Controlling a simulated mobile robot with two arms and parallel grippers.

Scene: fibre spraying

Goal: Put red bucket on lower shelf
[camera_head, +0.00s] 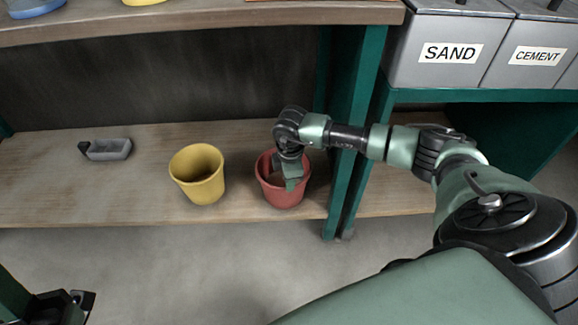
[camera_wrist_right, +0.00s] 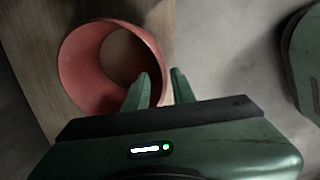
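The red bucket (camera_head: 284,194) stands upright on the lower shelf (camera_head: 125,205), near its right end by the green post. My right gripper (camera_head: 291,182) reaches down at the bucket's rim. In the right wrist view, the bucket (camera_wrist_right: 85,70) lies left of the fingers. One finger of the right gripper (camera_wrist_right: 163,88) is inside the bucket and the other is outside its wall. A narrow gap shows between the fingers, with the rim between them. My left gripper (camera_head: 78,303) is at the bottom left, away from the shelf; its fingers are unclear.
A yellow bucket (camera_head: 199,176) stands left of the red one, and a grey scoop-like box (camera_head: 109,149) lies farther left. The green post (camera_head: 350,130) is close on the right. The upper shelf (camera_head: 210,20) overhangs. Grey bins (camera_head: 440,70) stand at upper right.

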